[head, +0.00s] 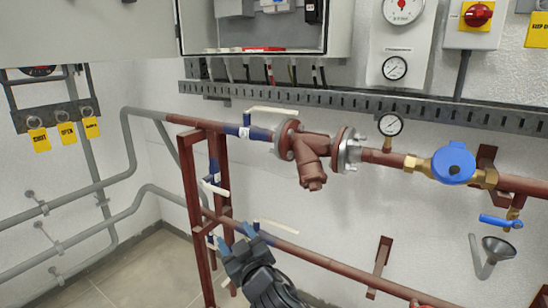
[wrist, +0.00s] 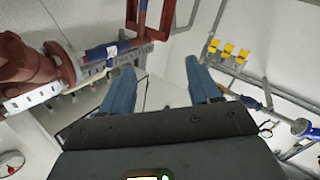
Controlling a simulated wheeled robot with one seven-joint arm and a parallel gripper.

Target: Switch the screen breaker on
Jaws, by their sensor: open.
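An open grey electrical cabinet (head: 340,35) hangs on the wall at the top of the head view, cut off by the frame. Inside it are a black device (head: 312,11) and white-grey modules (head: 275,5). I cannot tell which is the screen breaker or how its lever stands. My gripper (head: 239,236) is low in front of the lower pipe, well below the cabinet. In the wrist view my gripper (wrist: 163,82) shows two blue fingers spread apart with nothing between them. It is open and empty.
The cabinet door (head: 90,30) stands swung open to the left. A slotted cable tray (head: 370,108) runs below the cabinet. Red pipes with a strainer (head: 311,160) and a red post frame (head: 190,190) are near my gripper. A red rotary switch (head: 478,14) is at upper right.

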